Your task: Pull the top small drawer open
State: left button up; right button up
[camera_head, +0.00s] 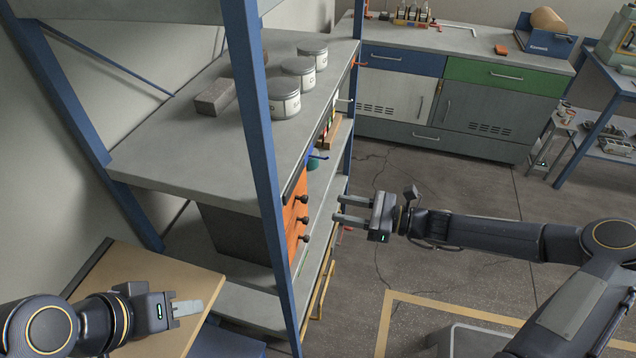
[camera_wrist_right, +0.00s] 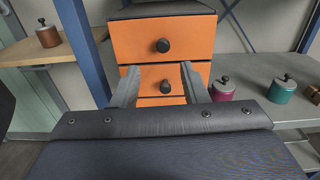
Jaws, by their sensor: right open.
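The small drawer unit has a dark body and orange fronts (camera_head: 292,222) with dark round knobs, and stands on the shelf below the grey top. In the right wrist view, the top drawer (camera_wrist_right: 190,38) looks closed, and its knob (camera_wrist_right: 163,45) is above the fingertips. A lower drawer knob (camera_wrist_right: 166,87) shows between the fingers. My right gripper (camera_head: 337,208) is open and empty, in front of the fronts and apart from them; it also shows in the wrist view (camera_wrist_right: 160,68). My left gripper (camera_head: 197,307) is over the wooden table at lower left; its jaw opening is unclear.
A blue rack post (camera_head: 257,160) stands near the drawer unit. Three labelled tins (camera_head: 284,100) and a grey block (camera_head: 215,96) sit on the upper shelf (camera_head: 180,150). Maroon (camera_wrist_right: 222,90) and teal (camera_wrist_right: 282,91) pots stand right of the drawers.

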aim_at(307, 199)
jog(key=x, duration=0.3)
jog(key=p+x, duration=0.1)
jog(key=x, duration=0.2)
jog(key=shift+w+a+r, duration=0.2)
jog(key=shift+w, duration=0.1)
jog(key=shift+w+a+f+p, duration=0.1)
jog(key=shift+w+a+p, duration=0.2)
jog(key=shift+a, duration=0.35)
jog(key=shift+s, duration=0.1)
grip_shut()
jog(key=shift+d, duration=0.1)
